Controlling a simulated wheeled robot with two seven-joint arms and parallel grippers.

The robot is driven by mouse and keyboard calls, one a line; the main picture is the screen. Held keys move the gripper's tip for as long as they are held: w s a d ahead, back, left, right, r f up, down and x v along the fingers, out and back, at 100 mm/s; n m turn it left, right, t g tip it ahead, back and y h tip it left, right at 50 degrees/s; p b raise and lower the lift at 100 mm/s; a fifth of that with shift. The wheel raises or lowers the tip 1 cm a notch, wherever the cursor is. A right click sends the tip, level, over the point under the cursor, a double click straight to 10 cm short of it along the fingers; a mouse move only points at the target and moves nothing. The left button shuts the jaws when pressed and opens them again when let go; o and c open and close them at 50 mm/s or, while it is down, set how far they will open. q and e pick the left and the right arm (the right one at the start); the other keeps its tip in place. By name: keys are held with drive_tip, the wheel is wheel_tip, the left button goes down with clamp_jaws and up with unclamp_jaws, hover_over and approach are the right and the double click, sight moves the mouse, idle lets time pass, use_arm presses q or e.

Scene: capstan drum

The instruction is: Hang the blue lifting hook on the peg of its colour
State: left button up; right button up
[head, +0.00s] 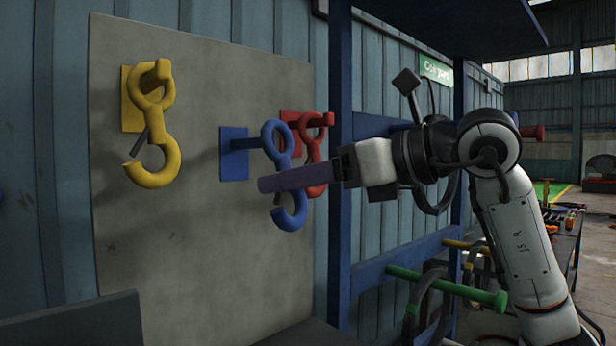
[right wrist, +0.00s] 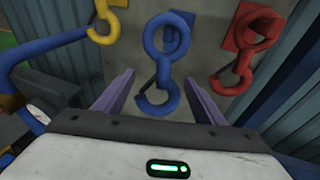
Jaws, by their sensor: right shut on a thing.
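The blue lifting hook (head: 291,217) hangs upright, its ring at the top and open hook at the bottom. My right gripper (head: 290,178) is shut on it at the middle, with purple fingers on either side; in the right wrist view the hook (right wrist: 152,68) lies between the fingertips (right wrist: 160,88). The blue peg (head: 244,144) sticks out from its blue plate (head: 233,166) on the grey board. In the right wrist view the blue plate (right wrist: 183,22) is behind the ring. My left gripper is not in view.
A yellow hook (head: 167,160) hangs on the yellow peg to the left. A red hook (head: 318,176) hangs on the red peg (head: 324,119), close behind and right of the blue hook. A blue frame (head: 340,200) stands right of the board (head: 200,260), with a green peg (head: 440,285) low down.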

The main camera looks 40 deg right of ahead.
drive_tip(key=w, duration=0.4)
drive_tip(key=w+f+p, duration=0.1)
drive_tip(key=shift+w+a, duration=0.4)
idle(0.3)
drive_tip(key=shift+f, duration=0.1)
idle(0.4)
drive_tip(key=o, duration=1.8)
drive_tip(key=b+v, duration=0.1)
drive_tip(key=v, duration=0.9)
drive_tip(key=shift+s+b, duration=0.15)
drive_tip(key=shift+b, duration=0.2)
